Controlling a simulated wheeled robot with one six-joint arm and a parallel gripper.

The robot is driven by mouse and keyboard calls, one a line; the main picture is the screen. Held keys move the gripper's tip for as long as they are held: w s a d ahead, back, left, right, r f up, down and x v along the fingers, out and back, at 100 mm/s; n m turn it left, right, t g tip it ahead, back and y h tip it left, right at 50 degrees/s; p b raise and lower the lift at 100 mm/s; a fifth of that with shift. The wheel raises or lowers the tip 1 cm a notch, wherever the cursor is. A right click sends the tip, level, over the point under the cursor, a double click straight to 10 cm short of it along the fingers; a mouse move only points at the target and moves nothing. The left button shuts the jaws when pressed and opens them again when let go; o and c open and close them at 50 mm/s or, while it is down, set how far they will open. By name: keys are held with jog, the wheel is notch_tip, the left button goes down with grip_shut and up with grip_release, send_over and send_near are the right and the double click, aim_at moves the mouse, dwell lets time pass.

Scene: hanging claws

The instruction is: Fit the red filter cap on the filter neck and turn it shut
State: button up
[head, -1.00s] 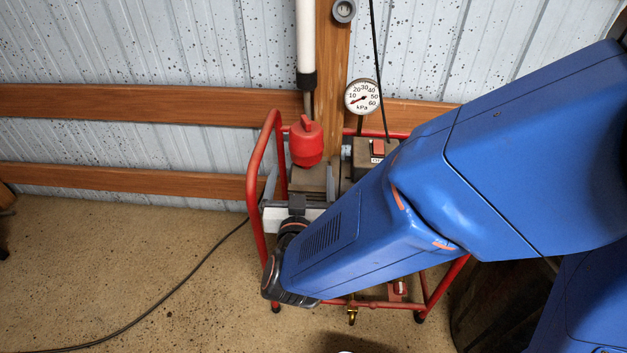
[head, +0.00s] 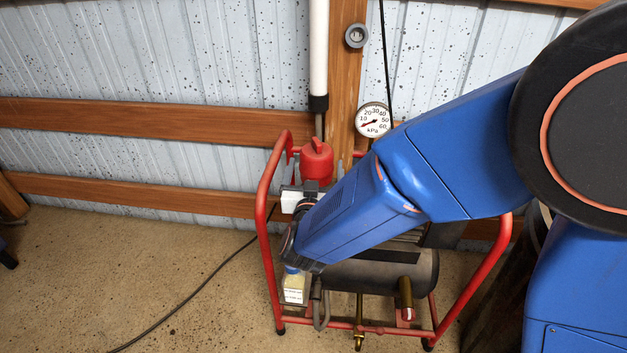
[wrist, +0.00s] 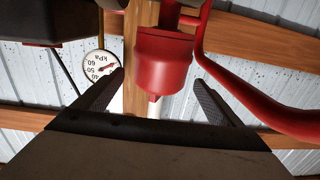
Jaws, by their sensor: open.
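The red filter cap (head: 316,158) stands upright in front of the wooden post, its raised grip ridge on top. In the wrist view, which is upside down, the cap (wrist: 165,62) hangs in the middle with its ridge pointing down. A narrower red part (wrist: 171,14) shows beyond its base. I cannot tell whether this is the filter neck or whether the cap is seated. My gripper (wrist: 159,78) is open, one finger on each side of the cap with gaps between. In the head view, my gripper (head: 318,172) is partly hidden by the cap and my arm.
A red tube frame (head: 266,215) curves up close beside the cap, around a dark tank (head: 385,272). A pressure gauge (head: 373,119) hangs right of the cap. A white pipe (head: 318,50) comes down behind it.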

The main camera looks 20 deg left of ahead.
aim_at(317, 140)
jog(key=shift+x, duration=2.75)
jog(key=shift+a, duration=0.1)
jog(key=c, duration=1.6)
jog(key=o, duration=1.9)
jog(key=shift+m+h, duration=0.3)
jog(key=shift+c, duration=0.2)
jog(key=shift+r, duration=3.05)
